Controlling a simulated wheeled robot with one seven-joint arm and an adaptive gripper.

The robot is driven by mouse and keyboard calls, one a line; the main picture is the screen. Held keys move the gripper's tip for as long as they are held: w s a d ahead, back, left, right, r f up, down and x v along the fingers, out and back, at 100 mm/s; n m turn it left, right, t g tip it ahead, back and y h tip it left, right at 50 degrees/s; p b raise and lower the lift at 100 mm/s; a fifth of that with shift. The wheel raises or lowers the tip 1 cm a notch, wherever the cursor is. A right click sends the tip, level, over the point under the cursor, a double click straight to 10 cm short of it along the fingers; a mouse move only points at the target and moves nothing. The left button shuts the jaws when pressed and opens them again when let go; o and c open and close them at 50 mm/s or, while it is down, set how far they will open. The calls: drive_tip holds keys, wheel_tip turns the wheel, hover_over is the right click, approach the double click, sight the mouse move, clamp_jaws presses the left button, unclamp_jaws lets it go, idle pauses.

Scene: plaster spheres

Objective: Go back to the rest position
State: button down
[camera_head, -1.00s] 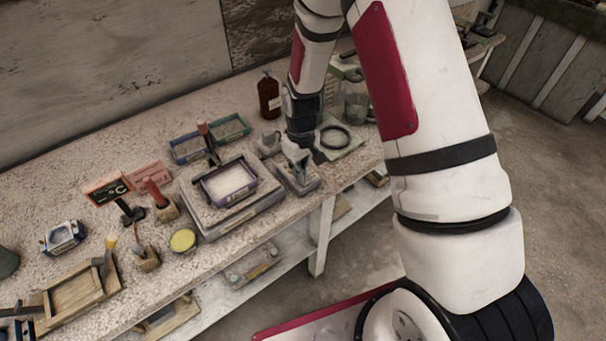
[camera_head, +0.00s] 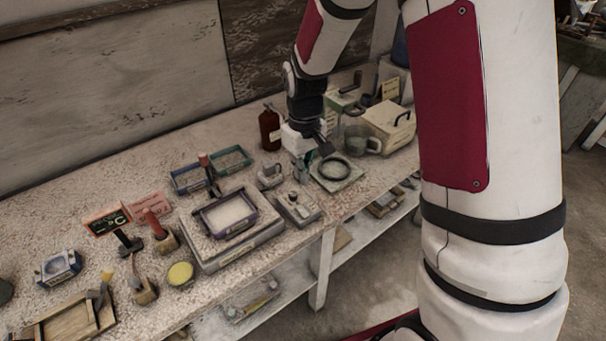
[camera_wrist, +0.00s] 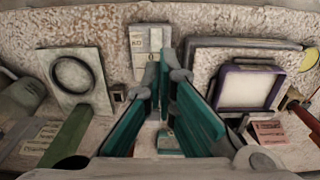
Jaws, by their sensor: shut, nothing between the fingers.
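My gripper (camera_head: 303,168) is above the right part of the workbench (camera_head: 85,245), and its fingers hold nothing. In the wrist view, the two teal fingers of my gripper (camera_wrist: 166,62) point toward the bench, brought together at the tips. A small grey box with knobs on top (camera_head: 299,208) stands on the bench just below and in front of the gripper. It also shows in the wrist view as a pale block (camera_wrist: 148,42) beyond the fingertips. The lower parts of the fingers are small and hard to make out in the head view.
A slab with a dark ring (camera_head: 336,172), a glass jug (camera_head: 362,140) and a cream box (camera_head: 388,125) stand right of the gripper. A brown bottle (camera_head: 269,128) stands behind. A purple-framed tray (camera_head: 226,214) lies left. Open floor lies beyond the bench's front edge.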

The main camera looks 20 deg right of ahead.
idle(0.3)
drive_tip(key=s+r+m+t, duration=0.1)
drive_tip(key=s+r+t, duration=0.1)
drive_tip(key=s+r, duration=0.7)
drive_tip(key=s+r+m+t, duration=0.15)
drive_tip(key=s+r, duration=0.35)
drive_tip(key=r, duration=0.7)
drive_tip(key=s+d+r+m+t, duration=0.1)
drive_tip(key=s+r+t, duration=0.1)
drive_tip(key=s, duration=0.6)
drive_tip(key=shift+s+r, duration=0.25)
drive_tip(key=shift+r, duration=0.2)
